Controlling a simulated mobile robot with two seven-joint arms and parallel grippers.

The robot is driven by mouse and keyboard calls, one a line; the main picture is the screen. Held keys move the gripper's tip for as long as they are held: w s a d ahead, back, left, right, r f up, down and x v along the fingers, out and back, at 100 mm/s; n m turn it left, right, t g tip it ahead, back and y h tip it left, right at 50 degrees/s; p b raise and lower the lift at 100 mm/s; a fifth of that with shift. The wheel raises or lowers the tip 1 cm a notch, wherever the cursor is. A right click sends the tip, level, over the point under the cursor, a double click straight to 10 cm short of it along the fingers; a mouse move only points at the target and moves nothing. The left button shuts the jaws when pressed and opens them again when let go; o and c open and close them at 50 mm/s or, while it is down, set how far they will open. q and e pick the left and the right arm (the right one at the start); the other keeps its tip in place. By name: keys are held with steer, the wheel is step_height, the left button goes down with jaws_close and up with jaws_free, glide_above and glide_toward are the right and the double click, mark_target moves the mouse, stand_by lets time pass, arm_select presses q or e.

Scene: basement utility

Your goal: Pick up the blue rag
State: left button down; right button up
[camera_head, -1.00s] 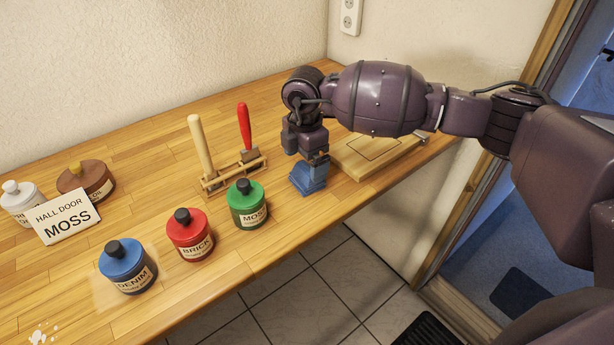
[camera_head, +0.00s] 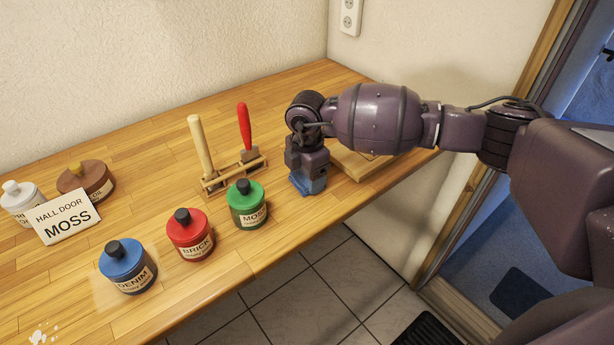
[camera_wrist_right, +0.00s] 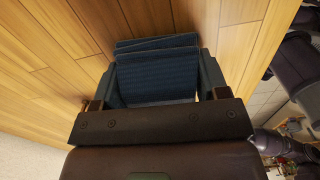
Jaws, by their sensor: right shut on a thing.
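The blue rag (camera_head: 311,183) is on the wooden workbench near its front edge, mostly hidden under my right gripper in the head view. In the right wrist view the folded rag (camera_wrist_right: 157,72) sits between the two fingers. My right gripper (camera_head: 307,177) points down over it; in the right wrist view the gripper (camera_wrist_right: 157,85) is shut on the rag. I cannot tell whether the rag still touches the bench. My left gripper is not in view.
A wooden board (camera_head: 352,164) lies right behind my right gripper. A rack (camera_head: 233,175) with two handled tools stands to its left. Green (camera_head: 247,205), red (camera_head: 190,234) and blue (camera_head: 128,266) jars line the front. A MOSS sign (camera_head: 66,216) stands at the left.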

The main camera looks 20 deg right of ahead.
step_height(320, 180, up, 20)
stand_by(0.6)
steer(key=shift+o, duration=1)
steer(key=shift+c, duration=0.5)
